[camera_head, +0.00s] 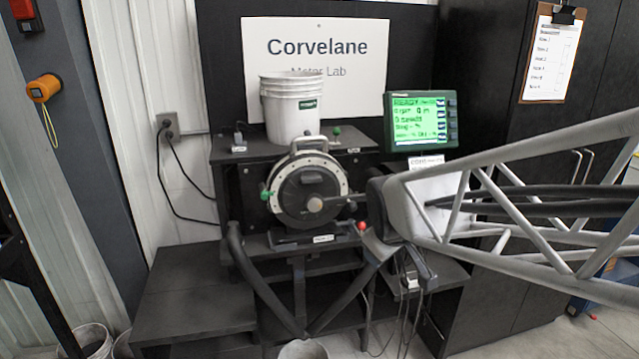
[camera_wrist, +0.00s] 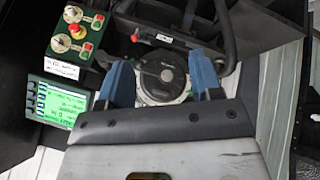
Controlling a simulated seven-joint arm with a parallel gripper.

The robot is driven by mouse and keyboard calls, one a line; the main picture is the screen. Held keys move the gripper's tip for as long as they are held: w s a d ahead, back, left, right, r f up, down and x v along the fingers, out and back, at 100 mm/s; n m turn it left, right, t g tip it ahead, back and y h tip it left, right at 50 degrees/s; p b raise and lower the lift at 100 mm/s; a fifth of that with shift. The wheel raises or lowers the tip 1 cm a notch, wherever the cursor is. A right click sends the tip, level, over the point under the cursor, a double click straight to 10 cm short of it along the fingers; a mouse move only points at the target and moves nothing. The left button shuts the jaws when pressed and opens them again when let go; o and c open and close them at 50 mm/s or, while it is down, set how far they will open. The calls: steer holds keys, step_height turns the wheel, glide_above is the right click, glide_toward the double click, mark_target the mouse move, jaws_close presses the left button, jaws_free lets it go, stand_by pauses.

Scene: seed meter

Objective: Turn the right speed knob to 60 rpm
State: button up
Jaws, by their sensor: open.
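The dark green control box (camera_wrist: 82,38) is at the upper left in the wrist view, with two pale dial plates and knobs. The view looks turned over, so the lower-left knob (camera_wrist: 59,44) appears to be the right speed knob; its setting is too small to read. A red button (camera_wrist: 77,31) sits between the knobs. In the head view my arm hides the box. The green monitor (camera_head: 420,121) seems to read 0 rpm and also shows in the wrist view (camera_wrist: 62,111). My gripper (camera_wrist: 163,72) is open and empty, its blue fingers apart, away from the knobs.
The round seed meter (camera_head: 308,196) stands on the dark bench, and its disc (camera_wrist: 160,75) shows between my fingers. A white bucket (camera_head: 291,108) stands above it. A red-tipped lever (camera_head: 362,226) and black hoses are close by. A dark cabinet stands right.

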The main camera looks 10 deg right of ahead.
steer(key=w+d+f+n+t+h, duration=0.2)
steer(key=w+d+n+t, duration=0.65)
steer(key=w+d, duration=1.25)
steer(key=w+d+f+n+t+y, duration=0.1)
steer(key=w+d+f+n, duration=0.2)
steer(key=d+n, duration=0.3)
steer(key=w+d+f+n+t+y, duration=0.1)
steer(key=w+d+f+n+t, duration=0.1)
steer(key=w+d+f+n, duration=0.2)
steer(key=d+f+n, duration=0.1)
steer(key=d+n, duration=0.2)
steer(key=d, duration=0.2)
steer(key=shift+w+d, duration=0.15)
steer(key=shift+d, duration=0.1)
steer(key=shift+w, duration=0.15)
steer(key=w, duration=0.7)
steer(key=shift+w+d, duration=0.25)
steer(key=shift+d, duration=0.15)
